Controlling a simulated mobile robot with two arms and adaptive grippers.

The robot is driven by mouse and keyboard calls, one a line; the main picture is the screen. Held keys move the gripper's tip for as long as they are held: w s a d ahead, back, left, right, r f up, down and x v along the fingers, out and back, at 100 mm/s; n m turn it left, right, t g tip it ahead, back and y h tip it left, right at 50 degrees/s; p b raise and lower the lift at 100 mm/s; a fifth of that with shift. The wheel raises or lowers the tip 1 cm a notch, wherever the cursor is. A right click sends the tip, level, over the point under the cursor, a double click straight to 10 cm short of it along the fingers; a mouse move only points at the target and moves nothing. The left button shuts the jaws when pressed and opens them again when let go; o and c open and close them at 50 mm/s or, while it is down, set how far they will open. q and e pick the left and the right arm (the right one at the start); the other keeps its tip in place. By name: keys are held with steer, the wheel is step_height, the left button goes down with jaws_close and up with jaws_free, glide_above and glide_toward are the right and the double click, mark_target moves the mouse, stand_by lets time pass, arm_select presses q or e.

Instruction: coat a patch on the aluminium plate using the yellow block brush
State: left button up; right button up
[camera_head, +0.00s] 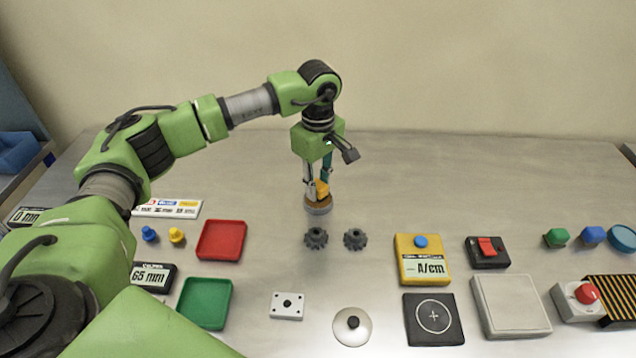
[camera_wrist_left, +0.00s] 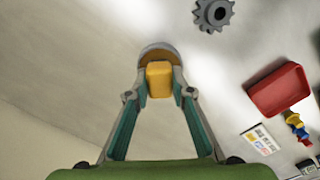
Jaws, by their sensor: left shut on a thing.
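My left gripper (camera_head: 318,190) is shut on the yellow block brush (camera_head: 323,188), near the middle of the table. In the left wrist view the yellow block (camera_wrist_left: 159,80) sits between the two fingertips. A round tan and grey piece (camera_head: 318,208) is directly below the block; I cannot tell whether it is part of the brush or a separate dish. A pale grey square plate (camera_head: 510,306) lies at the front right, apart from the brush; it may be the aluminium plate. My right gripper is not in view.
Two dark gears (camera_head: 316,238) (camera_head: 355,239) lie just in front of the brush. A yellow A/cm meter (camera_head: 422,259), a black pad (camera_head: 433,318) and a round lid (camera_head: 352,327) stand nearer the plate. Red (camera_head: 221,240) and green (camera_head: 205,303) trays are left. The table's back is clear.

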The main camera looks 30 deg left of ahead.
mark_target(318, 184)
arm_select(q)
steer(key=shift+f+b, duration=0.55)
stand_by(2.0)
steer(key=shift+r+p, duration=2)
steer(key=shift+r, duration=1.6)
